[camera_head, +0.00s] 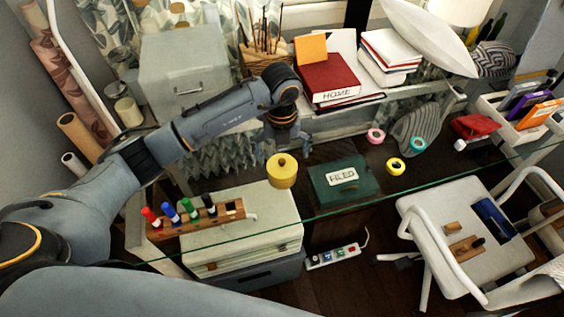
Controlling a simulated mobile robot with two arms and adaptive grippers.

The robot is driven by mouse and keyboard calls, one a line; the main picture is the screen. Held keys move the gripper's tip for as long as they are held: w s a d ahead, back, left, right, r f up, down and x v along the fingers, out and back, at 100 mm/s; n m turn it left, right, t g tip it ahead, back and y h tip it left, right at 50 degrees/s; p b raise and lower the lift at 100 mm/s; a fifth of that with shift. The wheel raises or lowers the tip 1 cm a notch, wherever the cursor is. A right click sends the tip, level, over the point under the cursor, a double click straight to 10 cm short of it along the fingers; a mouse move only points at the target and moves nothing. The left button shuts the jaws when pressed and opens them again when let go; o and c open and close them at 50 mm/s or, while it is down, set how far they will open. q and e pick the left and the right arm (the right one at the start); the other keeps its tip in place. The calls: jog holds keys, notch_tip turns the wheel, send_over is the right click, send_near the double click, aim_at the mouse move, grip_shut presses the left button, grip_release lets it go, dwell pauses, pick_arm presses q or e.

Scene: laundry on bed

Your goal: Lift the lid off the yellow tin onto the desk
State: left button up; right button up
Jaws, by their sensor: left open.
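The yellow tin (282,176) stands upright near the middle of the desk (318,153). Its yellow lid with a small knob (281,160) sits on top. My left arm reaches in from the left, and my left gripper (284,141) points down just behind and above the tin. It is open and appears apart from the lid; its fingertips are dark and hard to make out. My right gripper is not in view.
A green "FILED" box (345,197) lies right of the tin. Tape rolls in pink (375,136), yellow (396,166) and teal (418,144) lie farther right. A marker rack (195,221) stands front left.

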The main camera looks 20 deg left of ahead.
aim_at(282, 162)
pick_arm(q)
notch_tip(282, 162, down, 2)
jog(key=shift+f, duration=0.4)
jog(key=shift+c, duration=0.6)
jog(key=c, duration=0.7)
jog(key=shift+s, duration=0.1)
jog(key=c, duration=1.1)
jog(key=shift+f, duration=0.1)
grip_shut()
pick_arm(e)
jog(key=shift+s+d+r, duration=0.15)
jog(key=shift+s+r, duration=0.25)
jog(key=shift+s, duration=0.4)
